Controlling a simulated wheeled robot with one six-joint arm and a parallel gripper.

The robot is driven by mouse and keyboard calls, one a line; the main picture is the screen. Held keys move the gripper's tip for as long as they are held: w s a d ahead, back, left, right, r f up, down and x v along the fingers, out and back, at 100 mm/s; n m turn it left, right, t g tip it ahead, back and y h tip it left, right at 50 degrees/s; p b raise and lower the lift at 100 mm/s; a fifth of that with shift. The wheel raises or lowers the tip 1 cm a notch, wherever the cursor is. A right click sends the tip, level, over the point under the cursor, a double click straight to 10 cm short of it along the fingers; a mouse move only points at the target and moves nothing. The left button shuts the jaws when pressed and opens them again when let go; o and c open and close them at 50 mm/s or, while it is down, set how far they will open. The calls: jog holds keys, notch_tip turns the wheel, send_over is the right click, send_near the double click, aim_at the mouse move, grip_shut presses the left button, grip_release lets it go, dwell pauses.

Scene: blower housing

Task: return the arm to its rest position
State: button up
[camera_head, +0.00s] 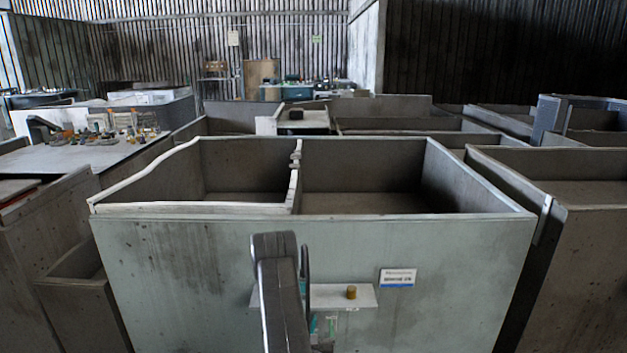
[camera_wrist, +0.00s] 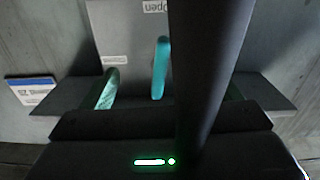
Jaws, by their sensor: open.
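My arm (camera_head: 280,295) stands upright in the head view, in front of the large grey-green bin. My gripper (camera_wrist: 171,84) shows in the wrist view with two greenish fingers set apart, one left and one partly hidden behind a dark bar on the right. It looks open, and I see nothing held between the fingers. A teal, handle-like piece (camera_wrist: 160,68) stands between them, against a grey panel (camera_wrist: 120,40) with an upside-down label. I cannot tell whether the fingers touch anything. In the head view my arm hides most of the gripper.
The large bin (camera_head: 180,260) is close in front, with a white sign (camera_head: 397,278). More grey bins (camera_head: 570,230) stand at right. A table with small parts (camera_head: 80,155) is at left.

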jog(key=shift+m+p, duration=0.3)
jog(key=shift+p, duration=0.05)
jog(key=shift+s, duration=0.65)
jog(key=shift+d, duration=0.1)
